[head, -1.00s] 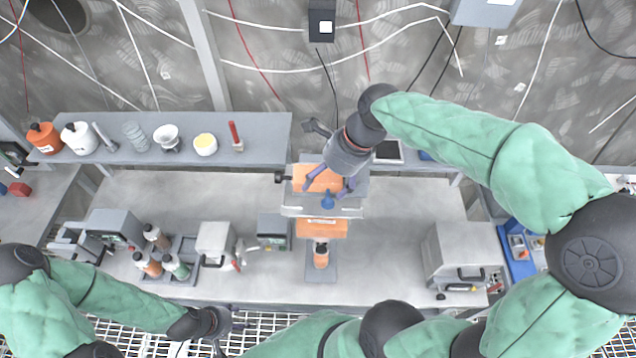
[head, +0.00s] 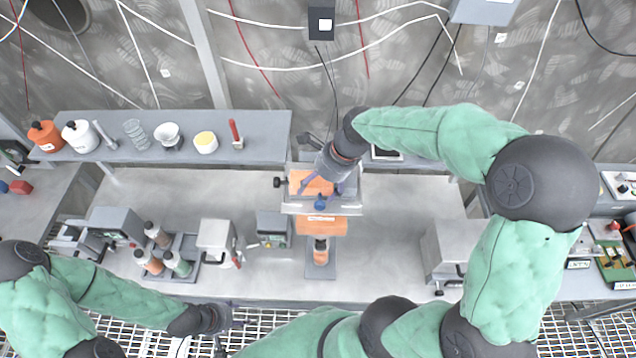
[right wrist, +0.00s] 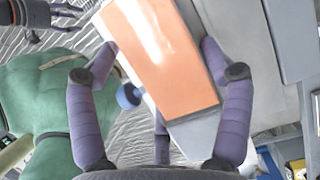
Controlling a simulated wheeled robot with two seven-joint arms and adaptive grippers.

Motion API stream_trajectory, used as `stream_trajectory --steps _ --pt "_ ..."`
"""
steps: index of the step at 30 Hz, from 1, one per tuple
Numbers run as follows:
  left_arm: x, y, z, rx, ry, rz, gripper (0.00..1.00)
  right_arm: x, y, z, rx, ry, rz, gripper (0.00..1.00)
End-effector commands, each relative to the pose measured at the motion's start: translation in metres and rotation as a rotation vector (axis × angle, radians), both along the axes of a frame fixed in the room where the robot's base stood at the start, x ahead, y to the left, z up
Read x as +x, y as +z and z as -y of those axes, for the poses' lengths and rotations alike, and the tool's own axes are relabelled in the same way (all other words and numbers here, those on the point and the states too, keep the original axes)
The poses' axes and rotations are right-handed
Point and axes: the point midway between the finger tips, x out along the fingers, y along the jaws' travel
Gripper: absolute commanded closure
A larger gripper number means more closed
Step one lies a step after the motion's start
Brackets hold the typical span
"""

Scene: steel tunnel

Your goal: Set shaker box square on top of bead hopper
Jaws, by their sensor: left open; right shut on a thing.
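The shaker box (head: 312,184) is an orange box with a blue knob (head: 320,202) on its near side. My right gripper (head: 322,186) is shut on it, with fingers on both sides; the box (right wrist: 160,55) and knob (right wrist: 128,96) also show in the right wrist view. The bead hopper (head: 322,226), with an orange labelled front and a grey top, is directly below. The box overlaps its top, towards the left, and looks slightly turned; I cannot tell whether they touch. A bottle (head: 320,252) stands under the hopper. My left gripper (head: 230,318) is open and empty at the bench's front edge.
A rear shelf (head: 265,128) carries several bottles and dishes. A bottle rack (head: 188,275), small grey devices (head: 216,238) and a grey cabinet (head: 445,245) stand on the bench. Bare bench (head: 390,225) lies right of the hopper.

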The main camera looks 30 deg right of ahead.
Motion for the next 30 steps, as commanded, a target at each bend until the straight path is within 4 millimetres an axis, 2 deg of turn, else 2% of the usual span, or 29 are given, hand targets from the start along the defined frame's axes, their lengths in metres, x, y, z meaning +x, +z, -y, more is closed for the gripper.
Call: stream_trajectory --steps 6,7,8,9,19,23,30 --pt "0.000 -0.002 0.000 0.000 0.000 0.000 0.46 0.001 -0.003 0.000 0.000 -0.001 0.002 0.74" --pt "0.000 -0.001 0.000 0.000 0.000 0.000 0.46 0.000 -0.003 0.000 0.000 0.000 0.000 0.12" --pt "0.000 -0.001 0.000 0.000 0.000 0.000 0.46 0.000 -0.003 0.000 0.000 0.000 0.000 0.04" --pt "0.000 -0.001 0.000 0.000 0.000 0.000 0.46 0.000 -0.003 0.000 0.000 0.000 0.000 0.00" --pt "0.000 -0.001 0.000 0.000 0.000 0.000 0.46 0.000 -0.002 0.000 0.000 0.000 0.000 0.00" --pt "0.000 0.000 0.000 0.000 0.000 0.000 0.46 0.000 0.004 0.001 0.000 -0.001 0.002 0.00" --pt "0.000 -0.003 0.000 0.000 0.000 0.000 0.46 -0.007 0.040 0.014 -0.001 -0.002 0.005 0.00"
